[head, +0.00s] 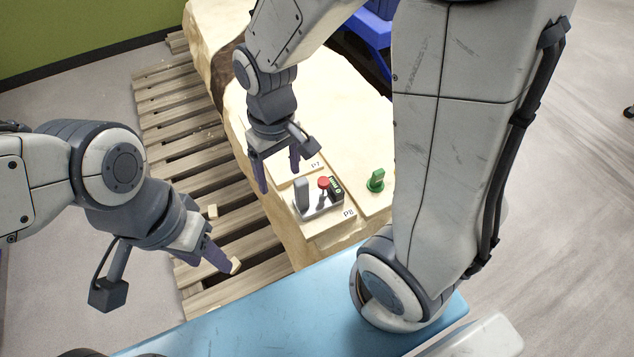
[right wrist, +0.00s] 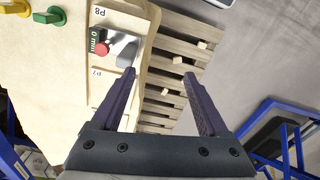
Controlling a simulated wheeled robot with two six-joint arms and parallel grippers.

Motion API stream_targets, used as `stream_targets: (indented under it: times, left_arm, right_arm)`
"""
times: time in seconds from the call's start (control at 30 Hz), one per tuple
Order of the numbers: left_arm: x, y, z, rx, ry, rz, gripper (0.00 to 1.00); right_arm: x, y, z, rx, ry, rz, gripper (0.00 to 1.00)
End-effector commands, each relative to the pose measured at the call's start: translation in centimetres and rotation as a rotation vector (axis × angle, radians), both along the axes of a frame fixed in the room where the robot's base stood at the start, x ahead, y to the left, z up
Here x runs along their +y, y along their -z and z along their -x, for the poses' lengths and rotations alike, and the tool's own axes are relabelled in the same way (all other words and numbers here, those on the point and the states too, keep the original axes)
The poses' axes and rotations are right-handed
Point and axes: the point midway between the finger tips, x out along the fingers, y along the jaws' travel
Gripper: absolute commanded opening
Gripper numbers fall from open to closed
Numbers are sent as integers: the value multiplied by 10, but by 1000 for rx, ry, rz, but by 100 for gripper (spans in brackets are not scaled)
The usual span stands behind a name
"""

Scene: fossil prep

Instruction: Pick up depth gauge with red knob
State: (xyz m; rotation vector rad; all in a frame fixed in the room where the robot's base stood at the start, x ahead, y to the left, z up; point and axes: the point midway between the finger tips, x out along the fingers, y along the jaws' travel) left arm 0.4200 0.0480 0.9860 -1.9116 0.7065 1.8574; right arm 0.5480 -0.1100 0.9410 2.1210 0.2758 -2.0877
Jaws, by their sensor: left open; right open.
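The depth gauge has a red knob (head: 323,182), a grey upright plate, a dark display and a silver base. It sits on the pale slab (head: 345,228) between the P7 and P8 labels. In the right wrist view the gauge (right wrist: 122,50) lies beyond the left fingertip, its display reading "0 mm". My right gripper (head: 278,181) is open and empty, to the left of the gauge and apart from it. It also shows in the right wrist view (right wrist: 160,74), fingers wide apart. My left gripper (head: 218,258) is open over the pallet, its fingers partly hidden.
A green-knobbed item (head: 376,181) stands on the slab right of the gauge; the right wrist view also shows a yellow one (right wrist: 20,8). A wooden pallet (head: 185,120) with small wood blocks lies left. Blue frames (right wrist: 290,130) stand at the lower right there.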

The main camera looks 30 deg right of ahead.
Motion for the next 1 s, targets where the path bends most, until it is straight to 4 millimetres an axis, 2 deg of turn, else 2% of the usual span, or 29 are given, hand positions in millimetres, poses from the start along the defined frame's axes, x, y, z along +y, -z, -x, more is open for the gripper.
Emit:
stream_targets:
  times: [0.03,0.1,0.2,0.27,0.5,0.77,1.0]
  left_arm:
    - [0,12,0,0,0,0,50]
    - [0,16,0,0,0,0,50]
    - [0,20,0,0,0,0,50]
    - [0,22,0,0,0,0,50]
    - [0,26,0,-1,0,1,50]
    - [0,28,0,-1,0,1,50]
    - [0,32,0,0,0,0,50]
  right_arm:
    - [-19,24,-16,12,68,9,78]
    - [-39,40,-31,14,130,15,78]
    - [-59,56,-43,18,185,22,78]
    - [-65,65,-46,19,199,24,78]
    - [-66,101,-47,20,204,24,78]
    - [-66,123,-48,19,205,23,78]
    - [-62,157,-50,19,205,23,78]
